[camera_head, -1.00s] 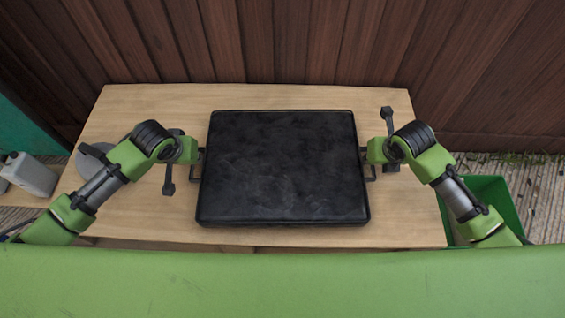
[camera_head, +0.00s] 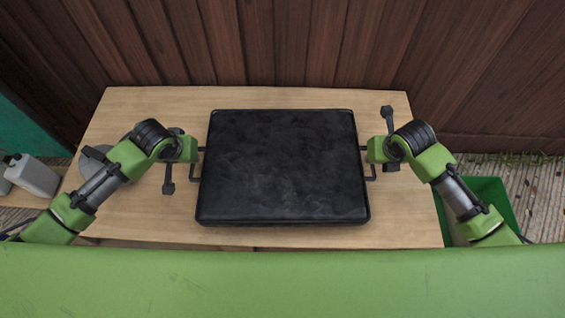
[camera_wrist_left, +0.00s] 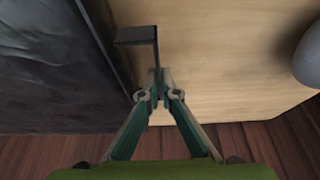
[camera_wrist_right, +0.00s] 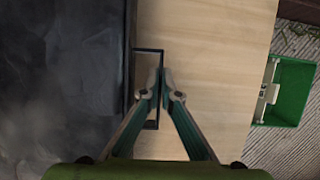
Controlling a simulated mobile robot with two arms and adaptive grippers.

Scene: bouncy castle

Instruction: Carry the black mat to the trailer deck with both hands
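The black mat (camera_head: 283,165) is a thick dark slab over the middle of the wooden table (camera_head: 405,215), with a thin dark handle on each side. In the head view I cannot tell how large any gap beneath it is. My left gripper (camera_wrist_left: 158,84) is shut on the left handle (camera_wrist_left: 140,38), its fingertips meeting around the outer bar. My right gripper (camera_wrist_right: 161,84) is shut on the right handle (camera_wrist_right: 147,51) in the same way. In the head view my wrists mostly cover both fingertips. The trailer deck is not recognizable in these views.
A brown plank wall (camera_head: 300,40) stands behind the table. A round grey object (camera_head: 92,160) lies on the table at left. A grey jug (camera_head: 36,177) stands further left. A green bin (camera_head: 490,190) is right of the table; it also shows in the right wrist view (camera_wrist_right: 291,92).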

